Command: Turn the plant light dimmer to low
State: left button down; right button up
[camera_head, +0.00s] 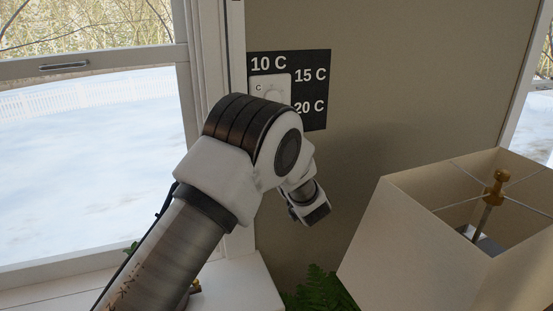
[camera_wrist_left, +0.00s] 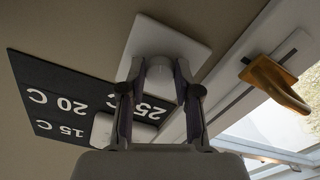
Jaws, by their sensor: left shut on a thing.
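The dimmer is a white square wall plate (camera_wrist_left: 168,35) with a round white knob (camera_wrist_left: 160,76), at the top middle of the left wrist view. My left gripper (camera_wrist_left: 159,97) is shut on the knob, with one finger on each side of it. No mark on the knob or plate shows its setting. In the head view my left arm covers the dimmer and the gripper's fingers. My right gripper is in neither view.
A black temperature panel (camera_head: 315,61) with a white thermostat dial (camera_head: 272,86) is on the wall beside the dimmer. A brass window handle (camera_wrist_left: 273,84) is on the frame. A large lampshade (camera_head: 405,240) stands at right; a fern (camera_head: 322,291) is below.

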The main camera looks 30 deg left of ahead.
pick_arm(q)
jog(key=shift+a+r+m, duration=0.1)
jog(key=shift+r+m, duration=0.25)
jog(key=shift+m, duration=0.25)
jog(key=shift+p, duration=0.3)
jog(key=c, duration=1)
grip_release()
jog(key=shift+c, duration=0.2)
jog(key=shift+o, duration=1)
jog(key=shift+w+f, duration=0.1)
jog(key=shift+f, duration=0.15)
jog(key=v, duration=0.7)
jog(key=shift+s, duration=0.2)
